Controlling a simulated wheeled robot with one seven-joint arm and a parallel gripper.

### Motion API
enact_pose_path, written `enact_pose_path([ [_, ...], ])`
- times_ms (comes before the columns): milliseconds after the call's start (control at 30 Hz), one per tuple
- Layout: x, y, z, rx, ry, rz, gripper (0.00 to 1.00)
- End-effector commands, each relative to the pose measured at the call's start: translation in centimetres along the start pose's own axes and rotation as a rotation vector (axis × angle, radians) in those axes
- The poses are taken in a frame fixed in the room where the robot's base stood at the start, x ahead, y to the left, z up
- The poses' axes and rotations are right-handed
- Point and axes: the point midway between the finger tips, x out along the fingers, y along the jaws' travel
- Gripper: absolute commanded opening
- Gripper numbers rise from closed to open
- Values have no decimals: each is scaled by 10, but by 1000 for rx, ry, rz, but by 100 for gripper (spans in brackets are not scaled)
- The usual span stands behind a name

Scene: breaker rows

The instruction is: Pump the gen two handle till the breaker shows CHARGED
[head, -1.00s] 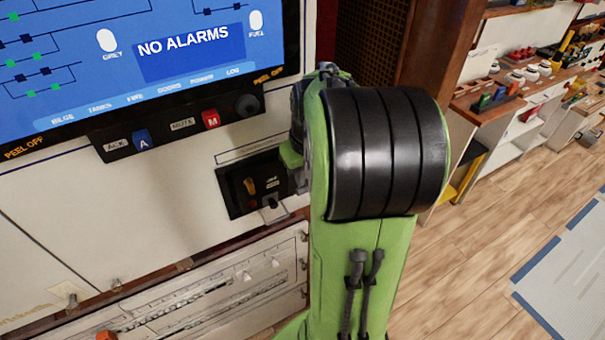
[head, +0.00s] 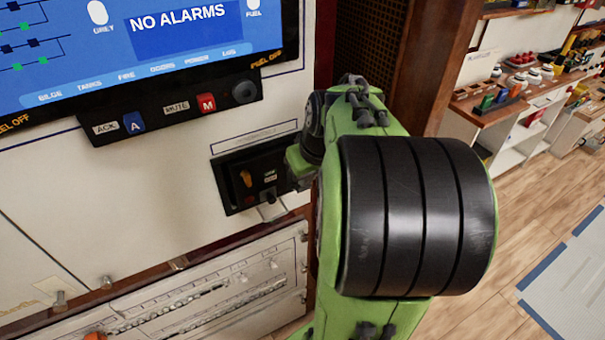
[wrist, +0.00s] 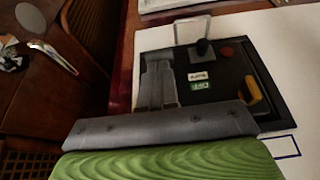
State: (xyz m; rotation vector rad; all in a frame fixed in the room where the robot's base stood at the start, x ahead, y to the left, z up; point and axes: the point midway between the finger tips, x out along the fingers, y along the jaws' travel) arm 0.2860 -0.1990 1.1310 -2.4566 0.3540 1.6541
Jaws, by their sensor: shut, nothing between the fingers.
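The breaker panel (head: 228,178) is a small black unit on the white wall, partly hidden by my arm in the head view. It also shows in the wrist view (wrist: 222,110), turned upside down. A yellow-orange handle (head: 246,178) is on it, at the lower right in the wrist view (wrist: 254,96). A black knob (wrist: 203,48), a reddish-brown button (wrist: 227,52), a white label and a green label (wrist: 200,86) are beside it; I cannot read the green label. My gripper (wrist: 158,64) is shut and empty, over the panel's side away from the handle.
A pale bracket (wrist: 192,27) sticks out at the panel's edge by the knob. A screen (head: 150,45) reading NO ALARMS and a button strip (head: 175,112) are above.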

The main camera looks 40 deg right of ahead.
Motion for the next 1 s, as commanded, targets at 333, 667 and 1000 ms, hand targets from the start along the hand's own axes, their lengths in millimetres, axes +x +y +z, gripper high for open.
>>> enact_pose_path([
  [333, 20, 0, 29, 2, 246, 1, 0],
  [667, 27, 0, 44, 0, 427, -1, 0],
  [1000, 26, 0, 47, 0, 487, -2, 0],
])
